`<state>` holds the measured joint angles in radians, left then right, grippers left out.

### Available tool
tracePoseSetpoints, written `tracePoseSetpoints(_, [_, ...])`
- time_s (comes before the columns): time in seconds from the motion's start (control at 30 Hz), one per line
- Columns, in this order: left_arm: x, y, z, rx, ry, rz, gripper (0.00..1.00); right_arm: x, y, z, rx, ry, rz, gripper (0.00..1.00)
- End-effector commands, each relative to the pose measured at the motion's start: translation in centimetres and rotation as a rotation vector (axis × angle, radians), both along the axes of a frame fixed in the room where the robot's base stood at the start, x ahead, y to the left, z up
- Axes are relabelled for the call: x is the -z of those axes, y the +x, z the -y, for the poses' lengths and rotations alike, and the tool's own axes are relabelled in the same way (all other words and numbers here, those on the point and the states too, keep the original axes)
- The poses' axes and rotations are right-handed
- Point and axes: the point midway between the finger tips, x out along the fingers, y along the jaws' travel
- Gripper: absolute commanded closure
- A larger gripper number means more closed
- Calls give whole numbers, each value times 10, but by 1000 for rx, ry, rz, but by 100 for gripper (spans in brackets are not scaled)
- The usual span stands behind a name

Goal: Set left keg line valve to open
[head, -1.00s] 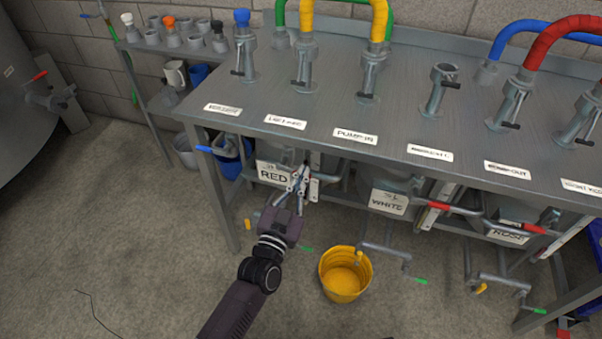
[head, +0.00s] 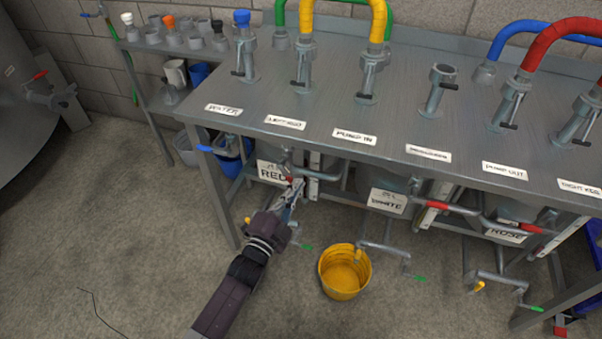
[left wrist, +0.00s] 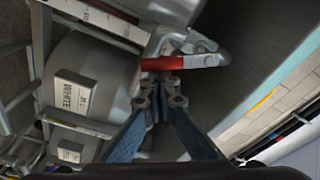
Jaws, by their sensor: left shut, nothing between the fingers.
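The keg marked RED (head: 271,172) hangs under the left part of the bench. A red-handled lever (left wrist: 182,62) on a grey pipe fitting crosses just ahead of my fingertips in the left wrist view. In the head view only a bit of red shows at my fingertips, so its setting is hard to read. My left gripper (head: 292,188) is shut and empty, in front of the RED keg; it also shows in the left wrist view (left wrist: 172,85). Its tips are close to the lever; contact cannot be told. The LEFT KEG label (head: 285,123) lies on the bench top above. My right gripper is not in view.
The bench (head: 390,140) overhangs the kegs. A yellow bucket (head: 344,272) stands on the floor right of my left arm. The WHITE keg's sign (head: 387,200) and other red-handled levers (head: 450,209) are farther right. Floor at the left is clear.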

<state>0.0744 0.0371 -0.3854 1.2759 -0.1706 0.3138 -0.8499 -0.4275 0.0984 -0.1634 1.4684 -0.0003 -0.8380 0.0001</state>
Motion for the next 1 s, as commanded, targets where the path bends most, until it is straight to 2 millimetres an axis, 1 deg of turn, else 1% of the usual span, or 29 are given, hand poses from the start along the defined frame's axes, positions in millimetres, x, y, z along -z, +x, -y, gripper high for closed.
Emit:
tracePoseSetpoints(0.03, [5, 1, -5, -5, 48, 9, 100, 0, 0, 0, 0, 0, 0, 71])
tracePoseSetpoints(0.13, [9, 3, -9, -4, 134, 37, 100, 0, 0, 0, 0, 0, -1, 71])
tracePoseSetpoints(0.3, [13, 5, -16, -4, 268, 82, 100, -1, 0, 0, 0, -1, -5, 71])
tracePoseSetpoints(0.5, [17, 7, -24, -5, 389, 121, 100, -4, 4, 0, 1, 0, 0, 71])
tracePoseSetpoints(0.7, [18, 9, -28, -5, 464, 148, 100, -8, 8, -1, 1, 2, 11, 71])
tracePoseSetpoints(1.0, [18, 10, -30, -4, 504, 162, 100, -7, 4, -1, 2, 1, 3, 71])
